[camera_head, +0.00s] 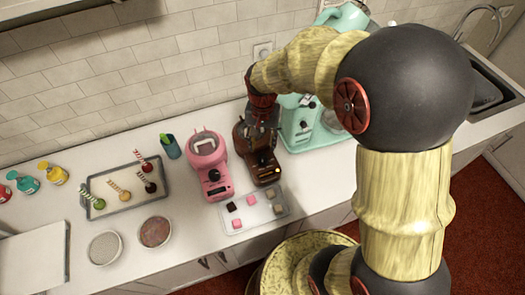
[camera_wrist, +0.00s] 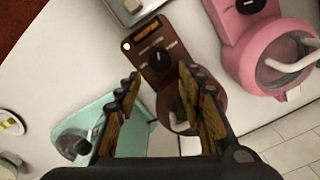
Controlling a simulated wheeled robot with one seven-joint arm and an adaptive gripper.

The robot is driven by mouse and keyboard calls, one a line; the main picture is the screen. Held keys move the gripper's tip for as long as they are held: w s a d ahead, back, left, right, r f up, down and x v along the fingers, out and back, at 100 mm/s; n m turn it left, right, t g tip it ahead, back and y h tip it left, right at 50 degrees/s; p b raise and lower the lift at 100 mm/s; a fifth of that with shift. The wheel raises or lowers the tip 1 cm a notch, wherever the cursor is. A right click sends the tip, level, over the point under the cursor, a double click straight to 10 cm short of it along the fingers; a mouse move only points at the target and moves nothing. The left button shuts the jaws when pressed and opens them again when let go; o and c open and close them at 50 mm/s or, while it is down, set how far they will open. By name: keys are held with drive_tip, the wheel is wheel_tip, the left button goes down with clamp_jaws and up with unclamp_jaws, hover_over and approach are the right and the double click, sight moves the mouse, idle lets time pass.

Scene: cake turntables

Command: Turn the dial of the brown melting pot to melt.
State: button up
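The brown melting pot (camera_head: 263,169) stands on the counter, just right of a pink melting pot. In the wrist view the brown pot (camera_wrist: 158,38) shows its front panel with a dark round dial (camera_wrist: 161,60), markings around it, a small display and a white round spot. My gripper (camera_wrist: 158,82) is open, its two fingers apart on either side of the pot's body below the dial in the picture. No contact with the dial shows. In the head view my gripper (camera_head: 262,112) is above the brown pot and hides its upper part.
The pink melting pot (camera_head: 212,184) is close on the left, and a mint-green machine (camera_head: 299,138) is close on the right. A clear tray (camera_head: 262,219) with small blocks lies in front. A grey tray (camera_head: 100,211) with lollipop-like sticks and two round dishes are farther left.

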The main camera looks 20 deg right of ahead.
drive_tip(key=shift+r, duration=1.95)
drive_tip(key=s+r+n+t+b, duration=0.2)
drive_tip(key=s+r, duration=0.3)
drive_tip(key=s, duration=0.3)
drive_tip(key=s+r+n+t+b, duration=0.3)
drive_tip(key=s+r+n+b, duration=0.1)
drive_tip(key=s, duration=0.5)
drive_tip(key=shift+s+d+r+t, duration=0.15)
drive_tip(key=shift+s+r+t, duration=0.1)
drive_tip(key=shift+r+t, duration=0.1)
